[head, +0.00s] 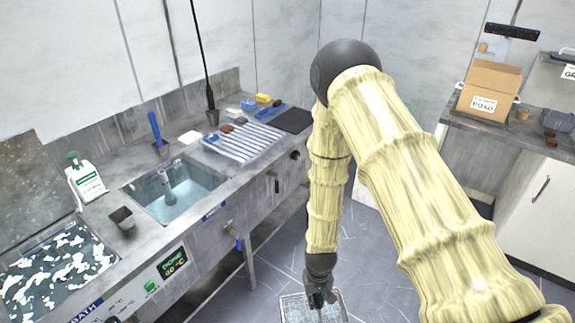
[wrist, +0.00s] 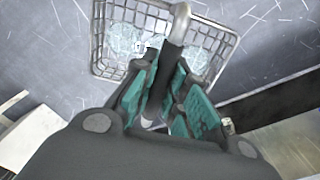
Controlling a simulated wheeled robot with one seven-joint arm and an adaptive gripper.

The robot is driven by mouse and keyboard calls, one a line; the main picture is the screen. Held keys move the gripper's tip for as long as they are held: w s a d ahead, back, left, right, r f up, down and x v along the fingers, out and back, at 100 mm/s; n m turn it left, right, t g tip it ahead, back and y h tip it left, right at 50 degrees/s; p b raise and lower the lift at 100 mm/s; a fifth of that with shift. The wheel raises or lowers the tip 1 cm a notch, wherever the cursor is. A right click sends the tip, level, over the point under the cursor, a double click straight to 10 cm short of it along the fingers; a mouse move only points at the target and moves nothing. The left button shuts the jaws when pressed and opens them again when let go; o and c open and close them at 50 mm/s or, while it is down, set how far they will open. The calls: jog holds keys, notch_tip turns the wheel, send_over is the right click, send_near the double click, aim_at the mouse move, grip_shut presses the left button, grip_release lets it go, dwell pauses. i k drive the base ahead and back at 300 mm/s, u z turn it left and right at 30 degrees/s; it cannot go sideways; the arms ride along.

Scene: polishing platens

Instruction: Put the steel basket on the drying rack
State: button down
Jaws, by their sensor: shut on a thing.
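The steel basket (head: 296,306) is a wire basket low at the bottom of the head view, cut off by the frame edge. My gripper (head: 320,297) is above it. In the wrist view the basket (wrist: 103,60) hangs below my gripper (wrist: 170,95), whose teal-padded fingers are shut on its upright handle (wrist: 180,22). Clear round pieces lie inside the basket. The drying rack (head: 243,143) is a ribbed, pale rack on the counter right of the sink, with a small brown item at its back edge.
The sink (head: 175,190) holds water and a tap-like fitting. A white bottle (head: 86,180), a small grey cup (head: 123,218) and a dark mat (head: 292,120) are on the counter. A cardboard box (head: 490,88) stands on the right bench. Grey floor lies between the benches.

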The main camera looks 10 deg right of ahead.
aim_at(252, 141)
jog(key=z, duration=1.5)
jog(key=i, duration=3.05)
jog(key=u, duration=3.05)
